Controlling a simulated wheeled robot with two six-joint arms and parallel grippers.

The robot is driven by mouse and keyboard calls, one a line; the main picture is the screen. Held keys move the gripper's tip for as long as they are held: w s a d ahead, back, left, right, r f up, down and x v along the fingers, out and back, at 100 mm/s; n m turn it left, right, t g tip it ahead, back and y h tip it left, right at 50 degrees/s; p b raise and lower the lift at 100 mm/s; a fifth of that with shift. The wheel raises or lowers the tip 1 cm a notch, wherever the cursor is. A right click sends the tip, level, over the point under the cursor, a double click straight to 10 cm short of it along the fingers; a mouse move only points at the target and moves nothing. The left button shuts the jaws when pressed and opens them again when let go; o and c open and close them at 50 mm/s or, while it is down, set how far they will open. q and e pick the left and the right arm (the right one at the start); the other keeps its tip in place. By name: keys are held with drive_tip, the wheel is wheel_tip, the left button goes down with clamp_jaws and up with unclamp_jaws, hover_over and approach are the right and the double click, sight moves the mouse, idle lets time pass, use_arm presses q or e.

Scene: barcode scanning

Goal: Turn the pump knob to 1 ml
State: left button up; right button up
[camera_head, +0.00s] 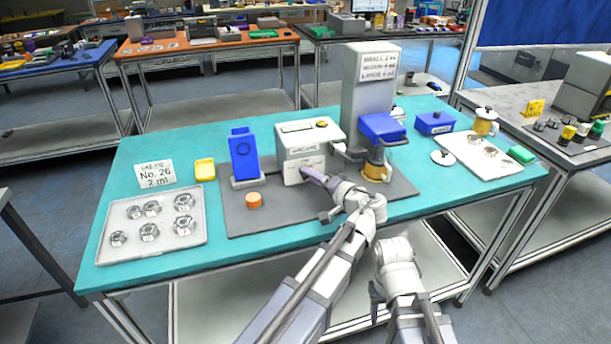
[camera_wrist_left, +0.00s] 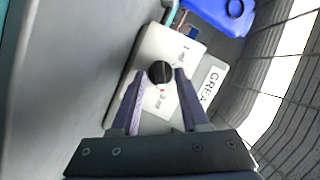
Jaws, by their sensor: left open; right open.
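The pump is a white box (camera_head: 298,139) on a dark mat. Its round black knob (camera_wrist_left: 161,72) shows in the left wrist view, on a white face with small printed marks and a red dot. The knob's setting is too small to read. My left gripper (camera_head: 304,171) is at the front of the box. In the left wrist view its two fingers (camera_wrist_left: 155,82) are open on either side of the knob; I cannot tell whether they touch it. My right gripper is low at the table's front edge, by its wrist (camera_head: 396,252); its fingers are hard to make out.
A grey tower (camera_head: 368,88) with a size sign and blue head stands right of the pump. A blue scanner-like device (camera_head: 244,155) and an orange cap (camera_head: 254,200) are left. A tray (camera_head: 116,250) holds several metal parts. A card (camera_head: 155,173) reads No. 26.

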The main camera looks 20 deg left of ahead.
use_arm(q)
drive_tip(key=shift+d, duration=0.15)
clamp_jaws()
idle(0.4)
